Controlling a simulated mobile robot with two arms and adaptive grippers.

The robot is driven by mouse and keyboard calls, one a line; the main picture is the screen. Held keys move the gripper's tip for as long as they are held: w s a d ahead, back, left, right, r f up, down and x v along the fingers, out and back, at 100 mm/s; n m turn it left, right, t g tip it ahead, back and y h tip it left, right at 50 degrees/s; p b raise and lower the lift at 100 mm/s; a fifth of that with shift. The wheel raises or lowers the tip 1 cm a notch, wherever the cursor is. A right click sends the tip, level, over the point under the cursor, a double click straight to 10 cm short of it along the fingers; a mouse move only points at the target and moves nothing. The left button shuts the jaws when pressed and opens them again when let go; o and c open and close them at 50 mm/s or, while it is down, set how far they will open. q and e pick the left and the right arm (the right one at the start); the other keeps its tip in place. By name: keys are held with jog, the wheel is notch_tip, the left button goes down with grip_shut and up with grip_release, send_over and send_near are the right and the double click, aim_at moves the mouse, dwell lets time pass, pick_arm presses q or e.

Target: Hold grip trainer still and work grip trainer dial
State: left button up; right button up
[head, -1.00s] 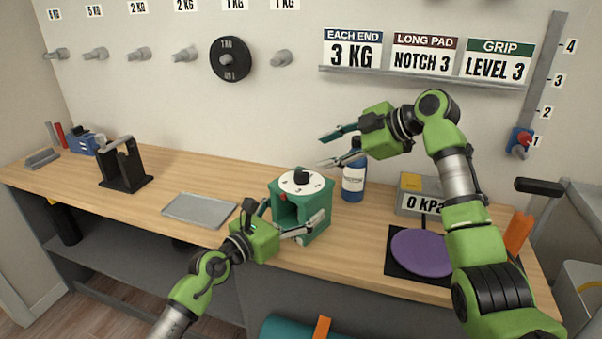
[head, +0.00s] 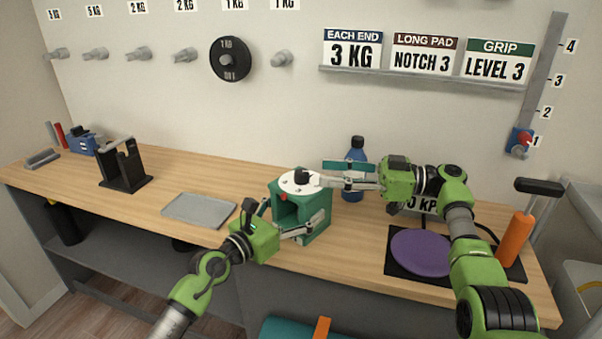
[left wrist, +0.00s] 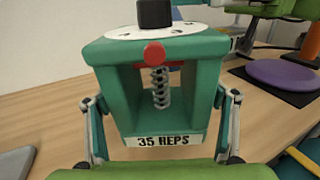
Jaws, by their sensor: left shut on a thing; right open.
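The green grip trainer (head: 318,222) stands upright on the wooden bench. Its white dial with a black knob (head: 302,177) is on top, and a red button (left wrist: 154,54) and a spring (left wrist: 160,88) show at its front in the left wrist view, above a "35 REPS" label (left wrist: 166,140). My left gripper (head: 286,222) is shut on the trainer's body, one finger on each side. My right gripper (head: 328,174) is open at dial height, pointing left, its fingertips close beside the knob. Whether they touch the knob I cannot tell.
A blue bottle (head: 354,170) stands behind the right gripper. A grey tray (head: 199,209) lies left of the trainer, with a black stand (head: 124,170) beyond. A purple disc pad (head: 422,252) lies at right. Wall signs include "GRIP LEVEL 3" (head: 498,61).

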aim_at(301, 171)
jog(key=a, duration=0.5)
jog(key=w+a, duration=0.1)
jog(key=a, duration=0.1)
jog(key=shift+w+a+f, duration=0.1)
jog(key=shift+a+f, duration=0.1)
jog(key=shift+f, duration=0.2)
jog(key=c, duration=1.2)
